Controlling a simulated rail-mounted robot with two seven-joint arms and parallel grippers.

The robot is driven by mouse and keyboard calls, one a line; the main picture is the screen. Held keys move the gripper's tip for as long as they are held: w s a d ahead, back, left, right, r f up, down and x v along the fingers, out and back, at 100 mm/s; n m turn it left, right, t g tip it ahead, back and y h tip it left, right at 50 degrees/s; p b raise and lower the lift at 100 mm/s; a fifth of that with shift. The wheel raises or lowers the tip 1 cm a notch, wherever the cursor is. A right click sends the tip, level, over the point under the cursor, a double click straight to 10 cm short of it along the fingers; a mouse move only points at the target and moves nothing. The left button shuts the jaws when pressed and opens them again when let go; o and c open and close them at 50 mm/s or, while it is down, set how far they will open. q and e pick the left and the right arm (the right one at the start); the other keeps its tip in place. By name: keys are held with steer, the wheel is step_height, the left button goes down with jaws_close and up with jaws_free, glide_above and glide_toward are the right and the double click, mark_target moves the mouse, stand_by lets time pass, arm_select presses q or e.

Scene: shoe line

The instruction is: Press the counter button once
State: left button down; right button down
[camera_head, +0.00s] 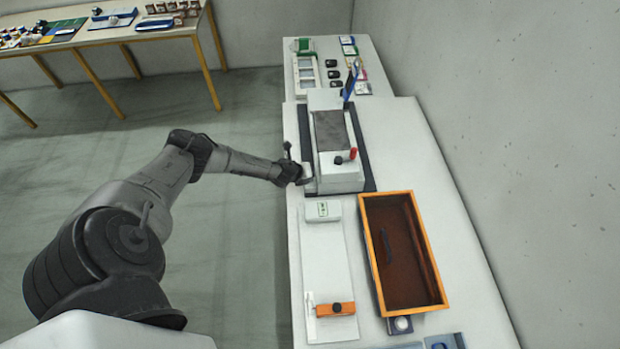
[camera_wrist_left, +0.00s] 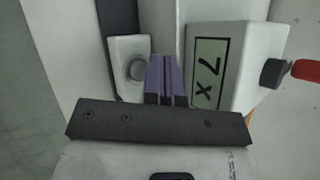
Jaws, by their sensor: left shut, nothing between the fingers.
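A light-grey machine (camera_head: 343,172) stands on the white bench. In the left wrist view its near side carries a display reading "7 x" (camera_wrist_left: 208,72). To the left of the display is a pale plate with a round grey button (camera_wrist_left: 136,69). My left gripper (camera_head: 300,175) is at the machine's near left corner. Its purple fingers (camera_wrist_left: 164,66) are shut and empty, and appear between the button and the display in the left wrist view. I cannot tell whether they touch the machine. The button is not clear in the head view. My right gripper is not in view.
A red-and-black lever (camera_head: 346,156) sticks out from the machine. An orange-rimmed brown tray (camera_head: 436,281) and a small white box (camera_head: 323,210) are in front of it. A white board with an orange clamp (camera_head: 335,309) lies nearer. A wooden table (camera_head: 150,36) stands at the back left.

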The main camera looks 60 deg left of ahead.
arm_select(q)
steer(key=shift+f, duration=0.25)
steer(key=shift+f, duration=0.2)
steer(key=shift+f+b, duration=0.15)
steer(key=shift+b, duration=0.2)
stand_by(0.4)
steer(key=shift+f+b, duration=0.3)
steer(key=shift+f, duration=0.05)
stand_by(0.7)
steer(key=shift+r+p, duration=0.95)
steer(key=shift+p, duration=0.15)
